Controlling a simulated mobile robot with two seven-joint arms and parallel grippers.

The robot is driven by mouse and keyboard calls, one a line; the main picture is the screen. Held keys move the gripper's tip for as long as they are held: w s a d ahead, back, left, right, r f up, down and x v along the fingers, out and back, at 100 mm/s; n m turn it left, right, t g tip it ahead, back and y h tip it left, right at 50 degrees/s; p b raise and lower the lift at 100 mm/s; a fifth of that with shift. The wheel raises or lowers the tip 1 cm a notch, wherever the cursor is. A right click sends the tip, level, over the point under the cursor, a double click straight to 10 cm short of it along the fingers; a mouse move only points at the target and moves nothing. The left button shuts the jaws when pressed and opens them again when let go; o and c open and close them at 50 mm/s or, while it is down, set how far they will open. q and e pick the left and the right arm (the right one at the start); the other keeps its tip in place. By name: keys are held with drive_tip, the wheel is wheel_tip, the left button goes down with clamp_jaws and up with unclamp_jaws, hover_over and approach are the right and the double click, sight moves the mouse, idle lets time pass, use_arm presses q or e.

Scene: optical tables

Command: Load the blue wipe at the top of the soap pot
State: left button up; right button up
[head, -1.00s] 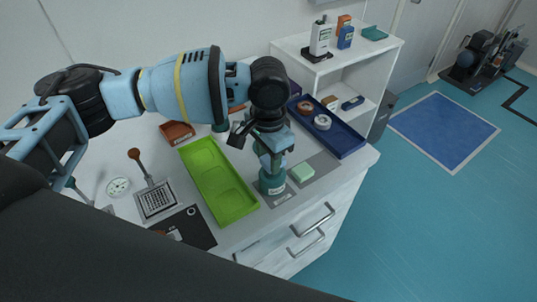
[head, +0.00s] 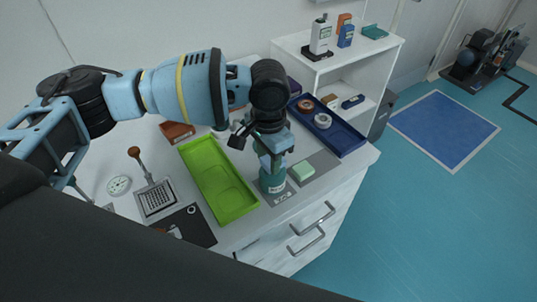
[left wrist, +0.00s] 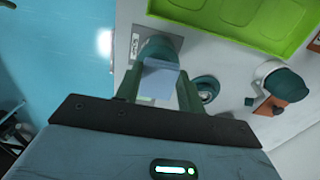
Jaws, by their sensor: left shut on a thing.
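My left gripper (head: 272,158) points down over the soap pot, a teal round pot (head: 271,184) near the front edge of the table. In the left wrist view the gripper (left wrist: 159,88) is shut on the blue wipe (left wrist: 160,80), a pale blue block between its fingers. The pot (left wrist: 159,48) shows just beyond the wipe, partly hidden by it. The wipe is at the pot's top; whether it touches cannot be told. My right gripper is not in view.
A green tray (head: 232,208) lies left of the pot. A pale green block (head: 303,171) sits on a grey mat to its right. A dark blue tray (head: 350,140) with rolls lies behind. Drawer handles (head: 312,220) stick out in front.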

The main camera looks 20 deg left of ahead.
sight(268, 161)
use_arm(q)
drive_tip(key=shift+f, duration=0.6)
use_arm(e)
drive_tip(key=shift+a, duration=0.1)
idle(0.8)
